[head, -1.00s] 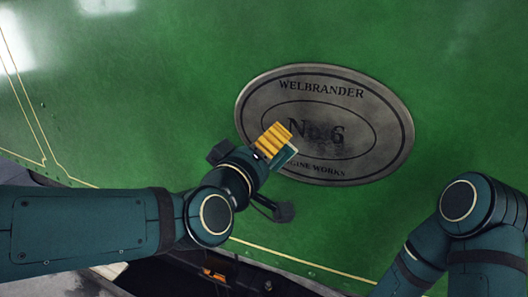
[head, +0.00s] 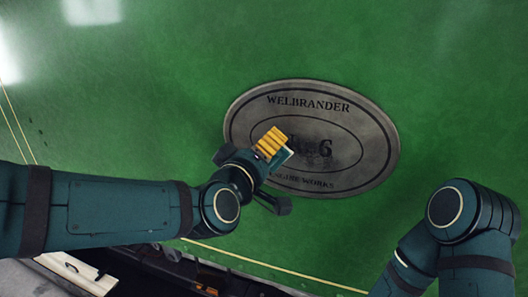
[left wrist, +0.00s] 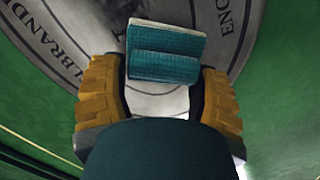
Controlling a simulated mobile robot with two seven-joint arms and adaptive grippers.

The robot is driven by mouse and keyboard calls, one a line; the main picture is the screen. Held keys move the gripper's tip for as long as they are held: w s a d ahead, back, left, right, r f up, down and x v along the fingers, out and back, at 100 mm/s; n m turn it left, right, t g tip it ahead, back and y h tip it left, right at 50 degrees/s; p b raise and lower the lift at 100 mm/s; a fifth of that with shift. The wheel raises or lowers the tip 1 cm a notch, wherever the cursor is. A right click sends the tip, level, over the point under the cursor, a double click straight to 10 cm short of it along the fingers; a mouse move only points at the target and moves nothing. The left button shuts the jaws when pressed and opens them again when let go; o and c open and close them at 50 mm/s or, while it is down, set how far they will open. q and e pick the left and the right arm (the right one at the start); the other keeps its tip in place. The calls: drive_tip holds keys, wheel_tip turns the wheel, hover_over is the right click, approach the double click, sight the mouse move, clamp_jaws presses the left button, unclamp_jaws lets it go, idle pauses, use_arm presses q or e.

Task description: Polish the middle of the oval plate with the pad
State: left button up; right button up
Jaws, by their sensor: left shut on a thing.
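The oval plate (head: 365,125) is dull grey metal on the green side panel. It reads WELBRANDER above, a partly covered number ending in 6 in the middle, and ENGINE WORKS below. A dark smudge (head: 322,158) lies around the number. My left gripper (head: 272,143), with yellow ribbed fingers, is shut on the teal pad (left wrist: 165,68). The pad has a paler face edge and is in front of the plate's left-middle part, covering the number's left side. Whether it touches the plate I cannot tell. My right gripper is out of view.
The smooth green panel (head: 440,60) surrounds the plate, with free room above and to the right. A thin yellow line (head: 270,264) runs below it. Dark gear and a pale ledge (head: 78,270) show at the bottom left. My right arm is at the lower right.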

sight(303, 149)
use_arm(q)
drive_tip(key=shift+x, duration=0.95)
idle(0.4)
